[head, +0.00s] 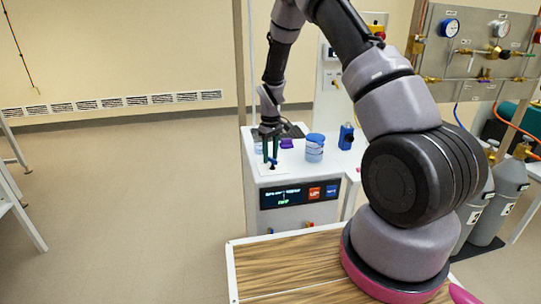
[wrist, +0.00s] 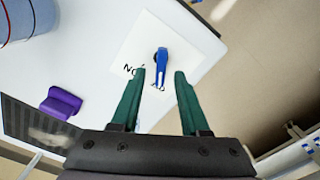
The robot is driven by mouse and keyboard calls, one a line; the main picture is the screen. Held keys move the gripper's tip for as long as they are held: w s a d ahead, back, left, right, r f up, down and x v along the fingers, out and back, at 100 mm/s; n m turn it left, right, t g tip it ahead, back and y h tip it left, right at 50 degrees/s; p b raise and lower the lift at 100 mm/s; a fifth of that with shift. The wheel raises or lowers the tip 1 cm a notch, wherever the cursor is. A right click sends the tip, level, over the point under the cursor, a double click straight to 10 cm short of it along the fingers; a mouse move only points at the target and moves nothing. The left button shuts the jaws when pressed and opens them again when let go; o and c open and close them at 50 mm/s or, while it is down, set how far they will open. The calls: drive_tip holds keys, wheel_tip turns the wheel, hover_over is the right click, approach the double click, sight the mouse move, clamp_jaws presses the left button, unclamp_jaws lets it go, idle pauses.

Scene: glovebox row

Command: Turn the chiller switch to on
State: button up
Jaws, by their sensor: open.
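The chiller is a white cabinet (head: 256,212) with a dark display panel on its front, in the head view. Its switch is a small blue knob (wrist: 161,62) on a pale square plate (wrist: 140,42) on the top face; it also shows small in the head view (head: 273,163). The knob's white-marked end points down in the wrist view, over a partly hidden label; an ON label lies to its left. My gripper (wrist: 160,74) is open, its green fingers either side of the knob's lower end. Whether they touch it I cannot tell. In the head view my gripper (head: 270,156) points down over the plate.
A dark flat item (wrist: 35,128) lies near the purple one. Grey gas cylinders (head: 490,215) stand at right.

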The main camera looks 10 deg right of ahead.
clamp_jaws()
drive_tip(key=shift+m, duration=0.4)
drive_tip(key=shift+w+d+m, duration=0.1)
drive_tip(key=shift+d+m, duration=0.05)
drive_tip(key=shift+m, duration=1.1)
drive_tip(key=shift+d+m, duration=0.15)
drive_tip(key=shift+m, duration=1.1)
unclamp_jaws()
drive_tip(key=shift+r, duration=0.1)
